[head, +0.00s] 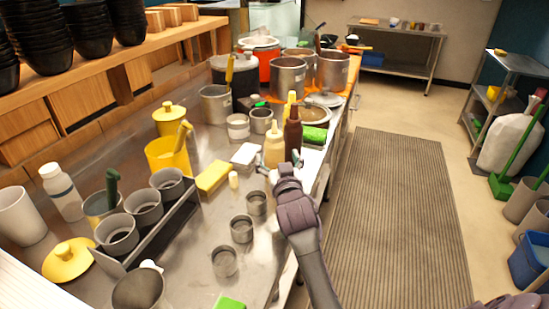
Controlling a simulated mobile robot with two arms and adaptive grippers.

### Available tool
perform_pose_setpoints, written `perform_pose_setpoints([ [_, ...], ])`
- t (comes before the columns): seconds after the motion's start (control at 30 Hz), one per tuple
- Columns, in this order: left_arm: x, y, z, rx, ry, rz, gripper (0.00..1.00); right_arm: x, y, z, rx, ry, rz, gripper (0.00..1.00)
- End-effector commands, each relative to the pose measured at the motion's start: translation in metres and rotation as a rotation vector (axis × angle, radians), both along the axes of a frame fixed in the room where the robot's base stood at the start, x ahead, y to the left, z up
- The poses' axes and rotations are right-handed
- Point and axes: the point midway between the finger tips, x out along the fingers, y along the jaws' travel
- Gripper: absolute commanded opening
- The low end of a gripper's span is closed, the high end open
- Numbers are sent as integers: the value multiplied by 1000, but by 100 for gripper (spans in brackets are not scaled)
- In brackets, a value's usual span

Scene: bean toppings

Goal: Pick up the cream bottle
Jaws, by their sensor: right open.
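A cream-coloured squeeze bottle (274,146) stands upright on the steel counter (200,265), near its right edge. My right gripper (279,161) is open, with its fingers spread at either side of the cream bottle's lower part. The gripper hides the bottle's base, and I cannot tell whether the fingers touch it. A dark brown bottle (293,136) stands close on the right, beside the right finger. My left gripper is not in view.
A green sponge (314,135) and a white container (245,155) are near the bottles. A yellow block (213,177) and small metal cups (242,229) lie to the left and front. Large pots (288,78) stand behind. The ribbed floor mat (395,220) is clear.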

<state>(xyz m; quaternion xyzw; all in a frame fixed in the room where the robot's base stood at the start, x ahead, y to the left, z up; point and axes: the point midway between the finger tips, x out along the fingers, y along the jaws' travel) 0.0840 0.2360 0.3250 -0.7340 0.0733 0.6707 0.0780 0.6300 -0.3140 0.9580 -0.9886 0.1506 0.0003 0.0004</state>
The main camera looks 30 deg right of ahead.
Motion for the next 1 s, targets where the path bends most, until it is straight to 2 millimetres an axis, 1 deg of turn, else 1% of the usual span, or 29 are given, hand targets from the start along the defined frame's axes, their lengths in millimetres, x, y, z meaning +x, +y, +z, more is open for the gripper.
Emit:
perform_pose_setpoints([
  [0.03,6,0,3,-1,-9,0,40,8,-3,2,-3,-1,-1,88],
  [0.1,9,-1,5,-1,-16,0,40,19,-6,1,-3,-1,-1,88],
  [0.2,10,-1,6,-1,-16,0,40,32,-10,0,-2,-2,0,88],
  [0.27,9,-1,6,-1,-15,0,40,38,-12,0,-2,-2,0,88],
  [0.37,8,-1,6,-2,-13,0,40,42,-13,-1,-1,0,0,88],
  [0.57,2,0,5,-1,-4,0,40,42,-13,-1,-1,-1,0,88],
  [0.6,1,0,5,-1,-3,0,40,42,-13,-1,-1,-1,0,82],
  [0.83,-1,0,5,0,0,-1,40,41,-13,-1,-1,-1,0,43],
  [0.87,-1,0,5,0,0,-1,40,41,-13,-1,-1,-1,1,41],
  [1.0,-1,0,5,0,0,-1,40,41,-13,0,-2,-4,1,41],
])
